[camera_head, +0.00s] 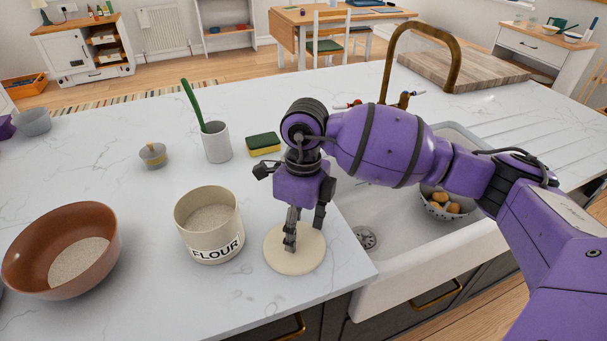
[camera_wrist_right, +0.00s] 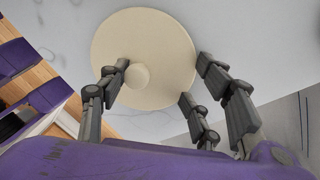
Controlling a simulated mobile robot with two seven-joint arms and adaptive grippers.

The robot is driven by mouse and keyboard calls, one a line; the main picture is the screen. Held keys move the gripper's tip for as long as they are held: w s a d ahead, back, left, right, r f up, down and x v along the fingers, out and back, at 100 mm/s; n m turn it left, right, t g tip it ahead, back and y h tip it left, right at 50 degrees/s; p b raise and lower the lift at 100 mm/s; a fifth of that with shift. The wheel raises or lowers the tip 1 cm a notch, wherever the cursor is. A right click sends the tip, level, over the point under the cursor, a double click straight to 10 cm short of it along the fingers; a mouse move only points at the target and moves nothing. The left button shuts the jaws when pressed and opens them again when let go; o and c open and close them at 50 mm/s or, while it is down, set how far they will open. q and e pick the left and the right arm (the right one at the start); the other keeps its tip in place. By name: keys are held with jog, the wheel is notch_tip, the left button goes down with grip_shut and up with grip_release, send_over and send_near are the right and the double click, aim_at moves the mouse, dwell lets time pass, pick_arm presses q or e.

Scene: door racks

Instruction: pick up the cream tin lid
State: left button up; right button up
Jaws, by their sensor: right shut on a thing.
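The cream tin lid (camera_head: 310,255) is a flat round disc at the counter's front edge, just right of the flour tin (camera_head: 209,226). I cannot tell whether it touches the counter. In the right wrist view the lid (camera_wrist_right: 150,35) shows its round knob (camera_wrist_right: 137,76), with one finger right against it. My right gripper (camera_head: 291,238) points down over the lid and is shut on it; the other fingers show to the right of the knob in the wrist view. The open flour tin holds pale flour. My left gripper is not in view.
A brown bowl (camera_head: 98,226) stands left of the flour tin. Behind are a white cup (camera_head: 216,144) with a green-handled tool, a sponge (camera_head: 263,143) and a small lidded pot (camera_head: 153,155). The sink (camera_head: 390,250), holding a colander (camera_head: 447,208), lies right, under my arm.

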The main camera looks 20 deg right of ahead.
jog(key=shift+s+f, duration=0.15)
jog(key=shift+f, duration=0.15)
